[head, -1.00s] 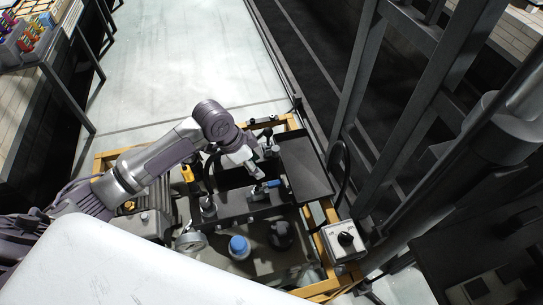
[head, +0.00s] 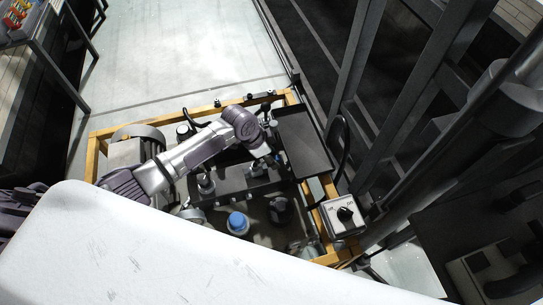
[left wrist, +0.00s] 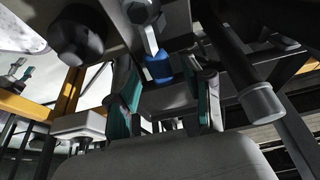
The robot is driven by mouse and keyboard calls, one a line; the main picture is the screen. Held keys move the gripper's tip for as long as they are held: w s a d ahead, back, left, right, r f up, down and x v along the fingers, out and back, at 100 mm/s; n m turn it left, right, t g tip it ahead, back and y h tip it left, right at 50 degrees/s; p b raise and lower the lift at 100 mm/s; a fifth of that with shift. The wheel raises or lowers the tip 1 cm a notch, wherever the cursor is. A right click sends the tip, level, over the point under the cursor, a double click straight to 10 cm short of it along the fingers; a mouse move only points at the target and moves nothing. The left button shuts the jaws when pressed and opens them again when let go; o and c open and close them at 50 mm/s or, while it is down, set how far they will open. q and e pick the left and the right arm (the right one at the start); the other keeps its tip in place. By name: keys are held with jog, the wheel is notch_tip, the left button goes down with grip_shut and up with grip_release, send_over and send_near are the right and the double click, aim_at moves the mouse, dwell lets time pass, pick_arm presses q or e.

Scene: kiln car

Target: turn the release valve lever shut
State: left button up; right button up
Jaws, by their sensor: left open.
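A valve lever with a blue grip shows in the head view (head: 277,158), on the dark valve block (head: 240,184) inside the yellow frame. In the left wrist view its blue grip (left wrist: 158,68) hangs on a metal shank between the fingertips of my left gripper (left wrist: 166,92). The fingers, with teal pads, are open, with gaps to the grip on both sides. In the head view my left gripper (head: 263,154) is over the block, beside the lever, its fingers mostly hidden by the wrist. My right gripper is not in view.
A dark flat panel (head: 305,142) stands right of the lever. A dial box (head: 343,214) sits at the frame's right corner, and a blue-capped part (head: 238,223) is in front of the block. The yellow frame (head: 215,110) surrounds these parts; dark steel posts rise at the right.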

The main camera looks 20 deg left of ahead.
pick_arm(q)
jog(key=shift+f, duration=0.15)
jog(key=shift+c, duration=0.3)
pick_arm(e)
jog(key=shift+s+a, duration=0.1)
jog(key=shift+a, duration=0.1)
pick_arm(q)
grip_shut()
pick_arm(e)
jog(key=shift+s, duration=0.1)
